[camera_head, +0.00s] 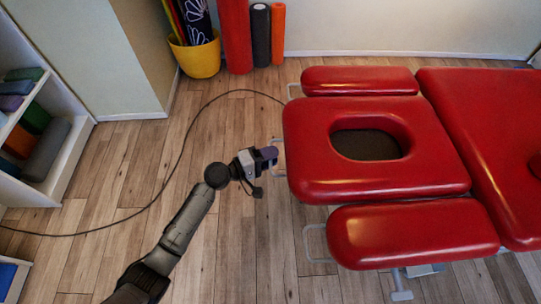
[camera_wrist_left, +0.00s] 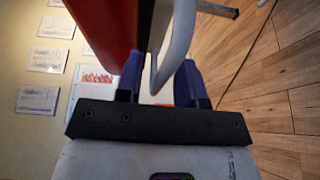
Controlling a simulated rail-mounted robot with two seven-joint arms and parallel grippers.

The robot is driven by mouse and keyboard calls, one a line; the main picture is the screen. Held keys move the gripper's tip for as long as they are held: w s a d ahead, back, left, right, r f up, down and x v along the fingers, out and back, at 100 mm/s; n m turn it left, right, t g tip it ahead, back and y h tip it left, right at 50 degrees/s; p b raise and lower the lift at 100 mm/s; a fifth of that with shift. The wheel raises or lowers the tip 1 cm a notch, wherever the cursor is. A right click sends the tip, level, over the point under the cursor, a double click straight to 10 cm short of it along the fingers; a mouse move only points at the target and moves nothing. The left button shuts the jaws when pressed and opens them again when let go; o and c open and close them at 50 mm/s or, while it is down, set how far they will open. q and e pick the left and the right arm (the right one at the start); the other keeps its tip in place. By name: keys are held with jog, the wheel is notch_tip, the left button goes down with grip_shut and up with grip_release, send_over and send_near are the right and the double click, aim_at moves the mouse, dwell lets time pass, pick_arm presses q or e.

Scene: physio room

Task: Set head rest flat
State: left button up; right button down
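The red head rest (camera_head: 308,172) of the treatment table has an oval face hole. From above, I cannot tell its exact tilt. A pale metal loop handle (camera_head: 279,158) sticks out from its left end. My left gripper (camera_head: 270,156), with purple-blue fingers, is at this handle. In the left wrist view the fingers (camera_wrist_left: 158,82) are apart, with the handle bar (camera_wrist_left: 179,42) reaching between them and a gap beside it. The red cushion edge (camera_wrist_left: 104,22) is close to the left finger. My right gripper is not in view.
Red side cushions (camera_head: 358,80) (camera_head: 412,233) flank the head rest, each with a metal loop. The main table top (camera_head: 490,120) extends right. A black cable (camera_head: 165,185) crosses the floor. A yellow bin (camera_head: 196,59) and upright rolls (camera_head: 261,35) stand behind; shelves (camera_head: 70,155) stand left.

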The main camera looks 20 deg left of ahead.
pick_arm(q)
jog(key=shift+a, duration=0.1)
jog(key=p+v, duration=0.3)
jog(key=v, duration=1)
jog(key=shift+s+a, duration=0.2)
jog(key=shift+a, duration=0.05)
